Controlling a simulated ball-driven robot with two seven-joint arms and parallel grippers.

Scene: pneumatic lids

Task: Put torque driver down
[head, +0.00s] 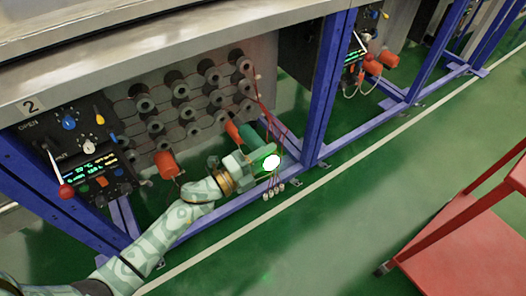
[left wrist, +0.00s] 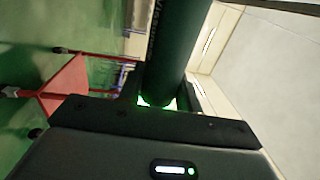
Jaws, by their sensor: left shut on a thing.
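The torque driver (left wrist: 175,45) is a dark green cylinder in the left wrist view, standing up between the fingers of my left gripper (left wrist: 160,103). In the head view my left gripper (head: 262,150) is shut on the driver, whose teal-green body (head: 249,136) shows just above and behind the fingers. It is held in front of the lower right of the grey valve panel. An orange-red piece (head: 232,131) shows beside it; I cannot tell if it belongs to the driver. The driver's tip is hidden. My right gripper is out of view.
The grey panel (head: 128,110) carries rows of round fittings. Red cords (head: 258,95) hang close by the gripper. A control box (head: 85,150) and an orange cylinder (head: 166,164) are at left. Blue posts (head: 325,85) frame the bench. A red cart (head: 470,245) stands right on green floor.

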